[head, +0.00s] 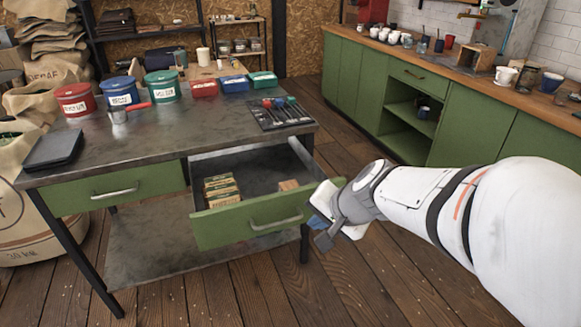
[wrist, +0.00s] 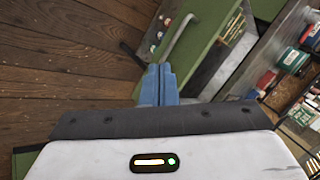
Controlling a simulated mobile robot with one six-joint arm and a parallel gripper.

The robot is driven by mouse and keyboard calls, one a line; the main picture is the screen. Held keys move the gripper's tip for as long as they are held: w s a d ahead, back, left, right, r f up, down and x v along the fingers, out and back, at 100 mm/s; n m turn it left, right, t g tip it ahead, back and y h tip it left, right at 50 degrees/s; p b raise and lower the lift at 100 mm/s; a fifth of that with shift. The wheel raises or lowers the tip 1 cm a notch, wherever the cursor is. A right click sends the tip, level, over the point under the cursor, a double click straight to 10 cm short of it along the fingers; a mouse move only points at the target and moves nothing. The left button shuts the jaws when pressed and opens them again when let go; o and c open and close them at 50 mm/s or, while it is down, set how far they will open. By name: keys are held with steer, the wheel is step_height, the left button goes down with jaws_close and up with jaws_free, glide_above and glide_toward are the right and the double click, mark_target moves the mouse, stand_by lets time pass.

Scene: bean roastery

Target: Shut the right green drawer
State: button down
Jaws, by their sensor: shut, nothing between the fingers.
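The right green drawer (head: 230,226) is pulled well out of the metal-topped table, with its bar handle (head: 277,224) on the front panel. Inside it lie a stack of small packets (head: 221,189) and a small tan block (head: 288,185). My gripper (head: 318,224) is at the right end of the drawer front, its blue fingers shut and empty. In the wrist view the fingers (wrist: 158,70) are pressed together beside the drawer front (wrist: 196,42), with the handle (wrist: 181,33) just beyond the tips. I cannot tell whether they touch the panel.
The left green drawer (head: 117,190) is shut. Tins, trays and a rack of tools (head: 272,112) stand on the tabletop (head: 190,125). A green cabinet counter (head: 470,125) runs along the right. Bare wooden floor (head: 335,285) lies in front of the table.

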steer(key=w+d+f+m+t+h+b, duration=0.1)
steer(key=w+d+f+m+b, duration=0.15)
steer(key=w+f+m, duration=0.2)
steer(key=w+d+f+m+t+b, duration=0.2)
steer(key=w+f+m+b, duration=0.1)
steer(key=f, duration=0.2)
steer(key=b, duration=0.4)
glide_toward(307, 211)
steer(key=x, duration=0.5)
steer(key=shift+a+f, duration=0.25)
steer(key=shift+f, duration=0.05)
steer(key=shift+w+a, duration=0.1)
steer(key=shift+w, duration=0.25)
steer(key=shift+w, duration=0.1)
